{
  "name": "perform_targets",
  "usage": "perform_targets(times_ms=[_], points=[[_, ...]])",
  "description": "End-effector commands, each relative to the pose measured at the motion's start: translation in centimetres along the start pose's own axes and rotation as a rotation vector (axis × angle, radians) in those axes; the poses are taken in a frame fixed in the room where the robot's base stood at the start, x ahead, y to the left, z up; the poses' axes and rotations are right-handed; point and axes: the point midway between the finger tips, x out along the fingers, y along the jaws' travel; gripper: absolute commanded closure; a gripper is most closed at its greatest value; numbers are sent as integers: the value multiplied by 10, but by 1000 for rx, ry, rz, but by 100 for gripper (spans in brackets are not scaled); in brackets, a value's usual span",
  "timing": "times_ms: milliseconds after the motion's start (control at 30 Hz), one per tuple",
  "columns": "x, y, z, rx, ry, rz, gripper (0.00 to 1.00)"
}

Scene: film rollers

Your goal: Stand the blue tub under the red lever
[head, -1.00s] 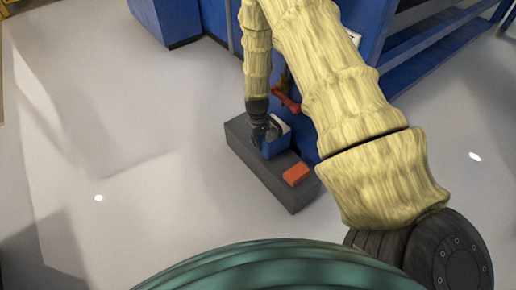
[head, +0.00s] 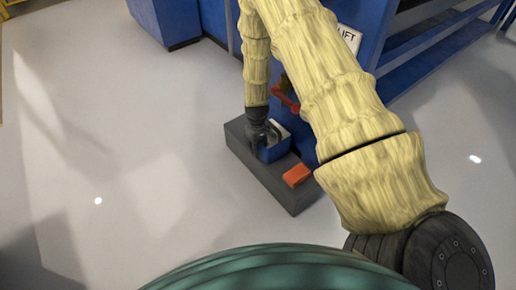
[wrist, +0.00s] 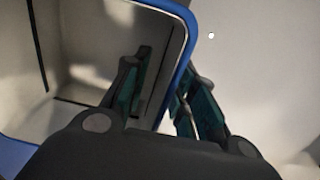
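The blue tub (head: 274,152) is upright over the dark grey plinth, between the red lever and an orange block. I cannot tell whether its base touches the plinth. The red lever (head: 286,98) sticks out from the blue machine, just above and behind the tub, partly hidden by my arm. My gripper (head: 268,136) points down at the tub's near-left rim. In the wrist view my gripper (wrist: 162,92) has one finger inside the tub (wrist: 184,22) and one outside, shut on its wall. The tub's pale inside looks empty.
The dark grey plinth (head: 291,205) stands on the pale floor against the blue machine (head: 376,25). An orange block (head: 296,175) lies on its near end, close to the tub. A sign reading "LIFT" (head: 349,38) shows behind my arm. Floor to the left is clear.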

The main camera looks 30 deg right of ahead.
Motion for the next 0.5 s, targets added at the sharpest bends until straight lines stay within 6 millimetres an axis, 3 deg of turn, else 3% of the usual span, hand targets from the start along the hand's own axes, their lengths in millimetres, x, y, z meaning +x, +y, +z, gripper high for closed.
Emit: perform_targets(times_ms=[167, 500], points=[[-10, 0, 0, 0, 1, 0, 73], [-69, 0, 0, 0, 1, 0, 73]])
